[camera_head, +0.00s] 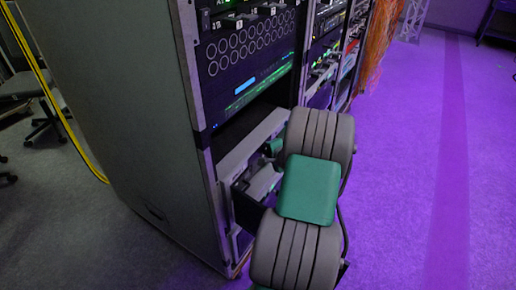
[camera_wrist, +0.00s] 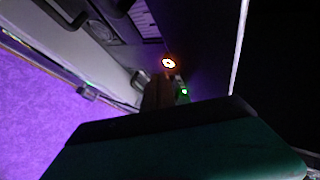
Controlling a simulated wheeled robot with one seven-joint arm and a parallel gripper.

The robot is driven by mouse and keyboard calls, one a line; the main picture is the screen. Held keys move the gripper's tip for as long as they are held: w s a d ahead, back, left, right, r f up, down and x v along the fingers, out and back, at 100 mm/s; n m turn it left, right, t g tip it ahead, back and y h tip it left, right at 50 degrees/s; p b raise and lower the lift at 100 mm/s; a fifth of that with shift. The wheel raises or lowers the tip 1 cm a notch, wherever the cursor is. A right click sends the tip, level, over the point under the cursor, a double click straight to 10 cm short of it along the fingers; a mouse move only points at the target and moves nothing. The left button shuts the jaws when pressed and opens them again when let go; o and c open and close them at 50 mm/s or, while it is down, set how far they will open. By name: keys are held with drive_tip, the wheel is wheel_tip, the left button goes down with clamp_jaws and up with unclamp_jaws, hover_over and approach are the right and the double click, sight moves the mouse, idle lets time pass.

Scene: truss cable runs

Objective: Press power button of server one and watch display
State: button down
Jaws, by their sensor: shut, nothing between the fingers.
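A round button with a glowing orange-white ring (camera_wrist: 168,62) shows on a dark panel in the wrist view; I take it for a power button, but no label is readable. A small green light (camera_wrist: 184,91) glows just below it. My gripper (camera_wrist: 160,88) is a dark, shut shape just below the ring, with nothing in it; whether it touches the panel I cannot tell. In the head view my arm reaches to the lower part of the server rack (camera_head: 125,120) and hides the button. A small blue display (camera_head: 245,84) is lit on the rack unit above; its text is unreadable.
Yellow cables (camera_head: 62,120) hang left of the rack, near a dark chair (camera_head: 40,90). Orange cables (camera_head: 377,40) hang at the far racks. The purple-lit floor (camera_head: 420,180) to the right is clear.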

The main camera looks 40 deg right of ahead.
drive_tip(key=shift+w, duration=0.15)
drive_tip(key=shift+w+a, duration=0.1)
drive_tip(key=shift+w, duration=0.1)
drive_tip(key=shift+w+a+r, duration=0.15)
drive_tip(key=shift+w, duration=0.05)
idle(0.5)
drive_tip(key=shift+w+r, duration=0.45)
idle(0.8)
drive_tip(key=shift+s+a+f, duration=0.2)
drive_tip(key=shift+f, duration=0.3)
drive_tip(key=shift+s+d+f, duration=0.1)
drive_tip(key=shift+s+d, duration=0.15)
drive_tip(key=shift+s, duration=0.6)
drive_tip(key=shift+s+d+f, duration=0.1)
drive_tip(key=shift+s+d, duration=0.2)
drive_tip(key=shift+s, duration=0.55)
drive_tip(key=shift+s+d+f, duration=0.1)
drive_tip(key=shift+s+d, duration=0.15)
drive_tip(key=shift+s, duration=0.6)
